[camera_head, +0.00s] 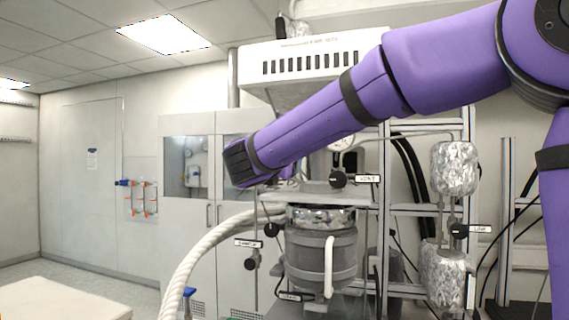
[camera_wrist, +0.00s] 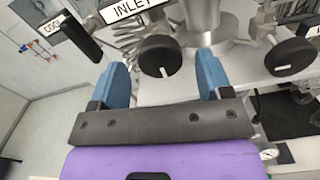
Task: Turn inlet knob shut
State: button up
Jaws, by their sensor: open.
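The inlet knob (camera_wrist: 160,54) is a round black knob in the wrist view, with a white pointer mark toward the bottom of the picture. A white label reading INLET (camera_wrist: 128,11) is above and left of it. My gripper (camera_wrist: 163,66) is open, with one blue finger on each side of the knob's lower part. I cannot tell whether either finger touches it. In the head view my arm reaches across the reactor, and my gripper is hidden behind it. The inlet knob cannot be picked out there.
A second black knob (camera_wrist: 290,58) is to the right in the wrist view, and a dark handle (camera_wrist: 82,38) is at upper left. The head view shows a grey reactor vessel (camera_head: 320,262), a VENT knob (camera_head: 338,180), a white hose (camera_head: 190,262) and foil-wrapped cylinders (camera_head: 454,168).

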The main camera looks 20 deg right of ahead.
jog(key=shift+x, duration=1.4)
jog(key=c, duration=0.9)
jog(key=shift+c, duration=0.2)
